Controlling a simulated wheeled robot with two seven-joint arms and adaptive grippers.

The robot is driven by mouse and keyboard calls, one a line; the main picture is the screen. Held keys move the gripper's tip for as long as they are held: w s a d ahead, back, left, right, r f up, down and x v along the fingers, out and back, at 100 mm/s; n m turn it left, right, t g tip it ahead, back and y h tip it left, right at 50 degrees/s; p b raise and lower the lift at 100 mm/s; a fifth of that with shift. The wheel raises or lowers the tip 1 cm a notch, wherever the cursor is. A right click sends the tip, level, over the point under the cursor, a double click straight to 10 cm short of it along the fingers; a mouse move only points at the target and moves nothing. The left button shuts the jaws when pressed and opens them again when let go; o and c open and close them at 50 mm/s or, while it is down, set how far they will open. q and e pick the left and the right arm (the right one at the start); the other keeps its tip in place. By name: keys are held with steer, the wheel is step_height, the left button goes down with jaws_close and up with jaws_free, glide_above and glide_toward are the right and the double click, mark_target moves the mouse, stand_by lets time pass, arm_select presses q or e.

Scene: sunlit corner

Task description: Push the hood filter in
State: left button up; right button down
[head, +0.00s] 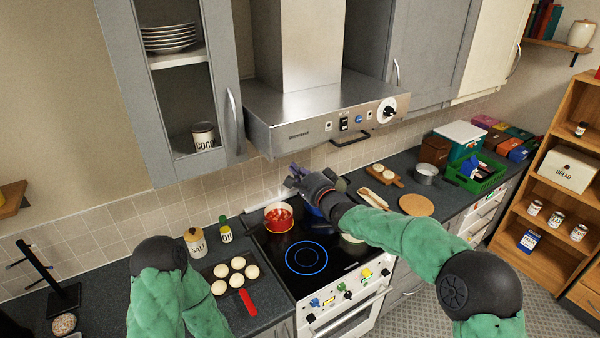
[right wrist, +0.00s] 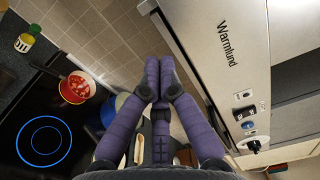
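The steel range hood (head: 318,110) hangs above the stove, and its front panel with knob and switches also shows in the right wrist view (right wrist: 210,70). A dark handle (head: 378,139) shows below the hood's front edge, right of its middle. The filter itself cannot be made out. My right gripper (head: 291,176) is below the hood, over the back of the stove. In the right wrist view its purple fingers (right wrist: 158,68) meet at the tips, with nothing visible between them. I cannot tell whether they touch the hood. My left gripper is out of view.
A red pot (head: 278,218) stands on the black hob (head: 280,258) below my right gripper. A tray with pale rolls (head: 237,263) lies left of the stove. A green crate (head: 475,174) stands on the right counter.

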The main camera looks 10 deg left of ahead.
steer(key=b+v, duration=0.2)
steer(key=v, duration=0.6)
steer(key=s+d+f+n+g+h+b, duration=0.1)
steer(key=s+d+f+g+h+b, duration=0.2)
steer(key=f, duration=1.3)
steer(key=s+d+f+n+g+h+b, duration=0.1)
steer(key=s+d+f+b, duration=0.3)
steer(key=f, duration=1.1)
steer(key=s+d+f+n+g+h+b, duration=0.1)
steer(key=s+d+f+g+h+b, duration=0.35)
steer(key=f, duration=1.15)
arm_select(q)
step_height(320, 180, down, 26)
steer(key=b, duration=1.2)
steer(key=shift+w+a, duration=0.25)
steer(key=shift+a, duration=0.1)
arm_select(e)
steer(key=s+d+f+n+g+y, duration=0.1)
steer(key=s+f+n+g, duration=0.4)
steer(key=s+f, duration=2.1)
step_height(320, 180, down, 3)
steer(key=shift+s+d+r, duration=0.25)
steer(key=shift+s+d, duration=0.05)
steer(key=shift+d, duration=0.05)
